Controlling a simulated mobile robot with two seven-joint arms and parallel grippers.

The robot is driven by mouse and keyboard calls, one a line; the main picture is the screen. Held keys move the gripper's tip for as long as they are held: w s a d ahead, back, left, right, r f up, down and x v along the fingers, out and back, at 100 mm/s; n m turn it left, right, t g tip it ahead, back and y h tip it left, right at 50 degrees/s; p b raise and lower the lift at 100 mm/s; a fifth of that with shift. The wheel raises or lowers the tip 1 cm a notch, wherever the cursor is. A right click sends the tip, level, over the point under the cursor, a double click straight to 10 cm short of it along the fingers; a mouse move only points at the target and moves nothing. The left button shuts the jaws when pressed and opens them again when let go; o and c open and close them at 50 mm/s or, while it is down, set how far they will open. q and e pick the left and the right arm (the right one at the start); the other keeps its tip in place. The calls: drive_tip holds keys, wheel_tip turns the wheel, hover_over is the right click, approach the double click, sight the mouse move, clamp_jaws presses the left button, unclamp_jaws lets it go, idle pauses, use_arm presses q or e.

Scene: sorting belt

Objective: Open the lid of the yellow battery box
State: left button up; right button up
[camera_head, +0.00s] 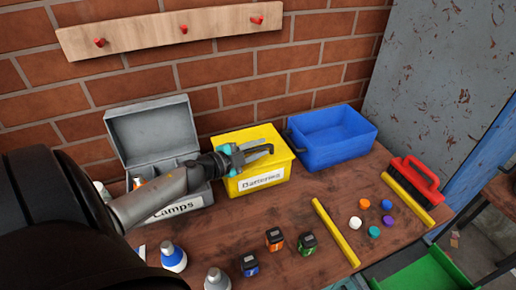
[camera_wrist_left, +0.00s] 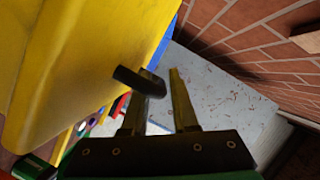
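The yellow battery box (camera_head: 242,189), labelled "Batteries", stands on the workbench against the brick wall. Its top looks closed, though my gripper covers part of it. A black handle (camera_head: 291,141) juts from its right side. In the left wrist view the yellow surface (camera_wrist_left: 75,65) fills the left, and the black handle (camera_wrist_left: 140,82) sticks out toward my fingers. My left gripper (camera_head: 268,149) is over the top of the box. In the left wrist view its fingers (camera_wrist_left: 164,95) are apart, with the handle's end overlapping the left finger; I cannot tell if they touch. My right gripper is out of view.
A grey "Lamps" box (camera_head: 152,130) with its lid raised stands left. A blue bin (camera_head: 330,150) stands close on the right.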

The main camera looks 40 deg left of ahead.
use_arm(q)
clamp_jaws()
idle(1.4)
